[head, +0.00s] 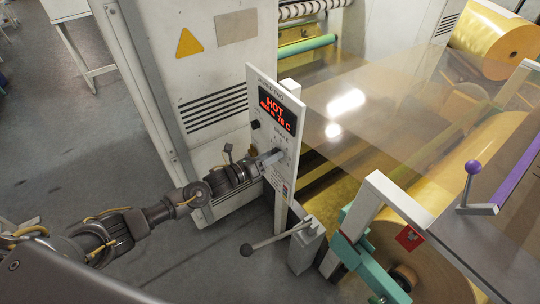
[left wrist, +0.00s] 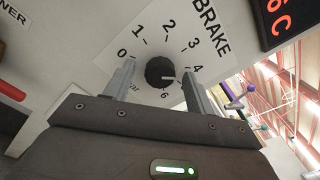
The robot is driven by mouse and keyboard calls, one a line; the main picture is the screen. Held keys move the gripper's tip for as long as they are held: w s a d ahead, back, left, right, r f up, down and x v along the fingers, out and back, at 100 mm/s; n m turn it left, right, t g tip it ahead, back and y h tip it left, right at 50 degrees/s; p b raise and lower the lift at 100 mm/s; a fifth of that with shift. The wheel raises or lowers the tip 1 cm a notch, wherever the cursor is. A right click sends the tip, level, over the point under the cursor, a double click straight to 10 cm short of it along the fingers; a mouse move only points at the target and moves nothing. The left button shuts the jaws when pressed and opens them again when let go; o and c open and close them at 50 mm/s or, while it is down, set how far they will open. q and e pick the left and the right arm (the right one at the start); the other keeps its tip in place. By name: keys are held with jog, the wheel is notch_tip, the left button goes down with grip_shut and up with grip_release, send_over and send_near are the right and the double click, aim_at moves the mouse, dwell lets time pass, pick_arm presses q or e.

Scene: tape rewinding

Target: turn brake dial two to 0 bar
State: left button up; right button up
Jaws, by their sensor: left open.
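The brake dial (left wrist: 160,71) is a small round black knob on a white scale plate marked BRAKE, in the middle of the left wrist view. A number identifying it as dial two is not readable. Its pale mark points right, toward the 4 to 5 side; the 5 is hidden behind a finger. The 0 is at the left of the scale. My left gripper (left wrist: 160,84) is open, one finger on each side of the knob, with gaps showing. In the head view, my left gripper (head: 270,158) is at the panel's face and largely hides the dial. My right gripper is out of view.
The upright control panel (head: 276,98) has a red HOT display (head: 276,108) above the dial. Another black knob (head: 255,124) sits higher on its left edge. Gold film rolls (head: 498,42) stand behind, right.

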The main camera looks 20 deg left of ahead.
pick_arm(q)
jog(key=shift+c, duration=0.3)
jog(key=c, duration=0.9)
